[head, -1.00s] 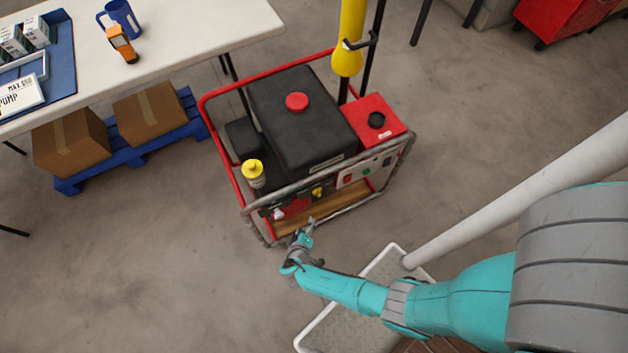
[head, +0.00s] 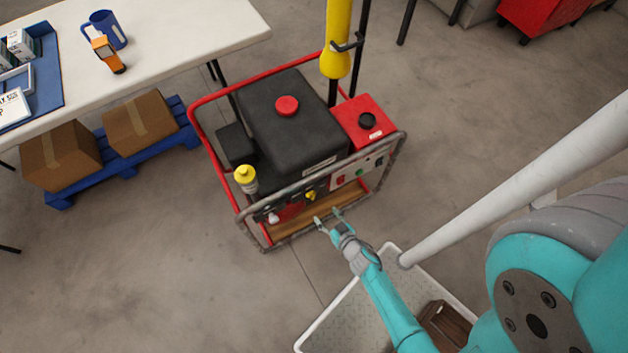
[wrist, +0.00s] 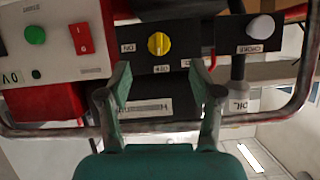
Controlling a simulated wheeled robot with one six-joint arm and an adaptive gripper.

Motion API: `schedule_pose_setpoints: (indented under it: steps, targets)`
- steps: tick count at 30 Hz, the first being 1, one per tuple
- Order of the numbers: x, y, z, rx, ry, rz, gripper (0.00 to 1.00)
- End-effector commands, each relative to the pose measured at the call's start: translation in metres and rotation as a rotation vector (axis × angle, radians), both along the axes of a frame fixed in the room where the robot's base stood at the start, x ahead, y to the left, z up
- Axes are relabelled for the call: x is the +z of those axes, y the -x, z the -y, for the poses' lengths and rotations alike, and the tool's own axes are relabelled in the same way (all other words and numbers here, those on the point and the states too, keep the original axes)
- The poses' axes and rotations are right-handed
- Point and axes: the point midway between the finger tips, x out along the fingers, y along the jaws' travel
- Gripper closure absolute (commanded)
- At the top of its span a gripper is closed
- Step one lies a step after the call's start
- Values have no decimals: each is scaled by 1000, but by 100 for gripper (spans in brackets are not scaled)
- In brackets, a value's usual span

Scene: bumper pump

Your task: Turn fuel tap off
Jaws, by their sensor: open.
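The fuel tap is a round yellow knob (wrist: 158,43) with an upright ridge, on a black panel between the fingers in the wrist view. In the head view the tap (head: 310,196) is a small yellow spot on the front of the pump unit (head: 283,125). Labels sit beside and below the knob in the wrist view; one appears to read ON, turned over. My gripper (wrist: 160,70) is open and empty, its fingers either side of the knob's line and apart from it. In the head view my gripper (head: 328,217) is at the frame's front lower rail.
A green button (wrist: 35,35), a red switch (wrist: 82,38) and a choke knob (wrist: 262,27) flank the tap. A yellow-capped bottle (head: 246,178) stands at the unit's left.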

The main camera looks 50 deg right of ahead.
Motion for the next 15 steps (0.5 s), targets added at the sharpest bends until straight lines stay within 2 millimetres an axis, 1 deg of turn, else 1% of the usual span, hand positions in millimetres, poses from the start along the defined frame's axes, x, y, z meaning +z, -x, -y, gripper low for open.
schedule_pose_setpoints:
  steps: [1,3,8,11,15]
  targets:
    - [6,2,2,-6,-1,22,36]
    - [11,3,3,-8,-1,43,36]
    - [11,-4,5,-6,-2,56,36]
    - [7,-15,7,-5,-2,55,36]
    - [-2,-34,12,-5,-3,53,36]
